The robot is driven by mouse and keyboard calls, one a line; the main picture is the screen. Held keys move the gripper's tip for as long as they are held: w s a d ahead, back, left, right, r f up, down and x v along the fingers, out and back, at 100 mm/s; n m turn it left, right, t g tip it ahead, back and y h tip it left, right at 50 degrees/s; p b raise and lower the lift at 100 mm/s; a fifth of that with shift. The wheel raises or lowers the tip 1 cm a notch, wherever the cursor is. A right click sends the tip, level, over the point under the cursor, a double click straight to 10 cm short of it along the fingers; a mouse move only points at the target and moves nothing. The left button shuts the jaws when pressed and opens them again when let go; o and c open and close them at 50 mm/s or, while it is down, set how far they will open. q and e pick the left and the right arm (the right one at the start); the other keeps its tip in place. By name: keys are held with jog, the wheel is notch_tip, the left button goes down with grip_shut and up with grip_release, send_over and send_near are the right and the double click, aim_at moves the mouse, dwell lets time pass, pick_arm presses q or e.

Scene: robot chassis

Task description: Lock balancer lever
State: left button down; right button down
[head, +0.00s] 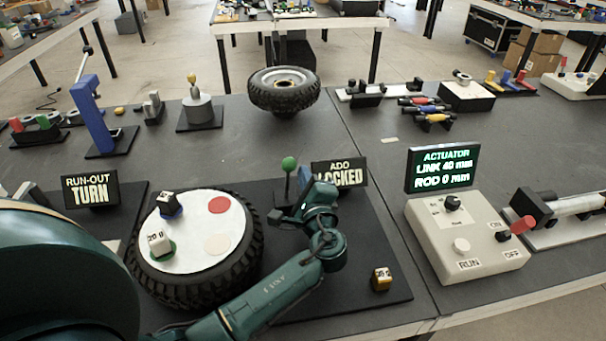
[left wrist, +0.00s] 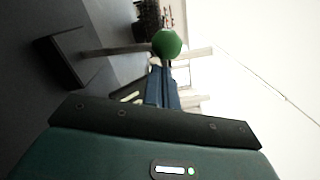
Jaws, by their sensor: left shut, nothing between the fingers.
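The balancer lever (head: 289,164) has a green ball on a dark upright stem, and stands behind the wheel. Its green ball also shows in the left wrist view (left wrist: 167,43), just past my fingertips. My left gripper (head: 302,193) is shut and empty, close to the right of the lever; I cannot tell whether it touches it. Its blue fingers show together in the left wrist view (left wrist: 165,75). A sign (head: 345,177) reading "ADD" and "LOCKED" is partly hidden behind my gripper. The balancer's tyre (head: 252,240) carries a white disc (head: 190,262). My right gripper is not in view.
Weights marked with numbers sit on the disc, and a gold one (head: 381,279) lies on the black base (head: 370,240). A "RUN-OUT TURN" sign (head: 91,190) stands left. A control box (head: 465,240) and actuator display (head: 442,169) stand right. Another tyre (head: 284,91) lies behind.

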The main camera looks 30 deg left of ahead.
aim_at(287, 171)
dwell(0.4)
pick_arm(q)
jog(key=s+a, duration=0.1)
jog(key=s+a+r+n, duration=0.1)
jog(key=a, duration=0.1)
jog(key=shift+s+n, duration=0.2)
jog(key=shift+n, duration=0.1)
jog(key=shift+w, duration=0.1)
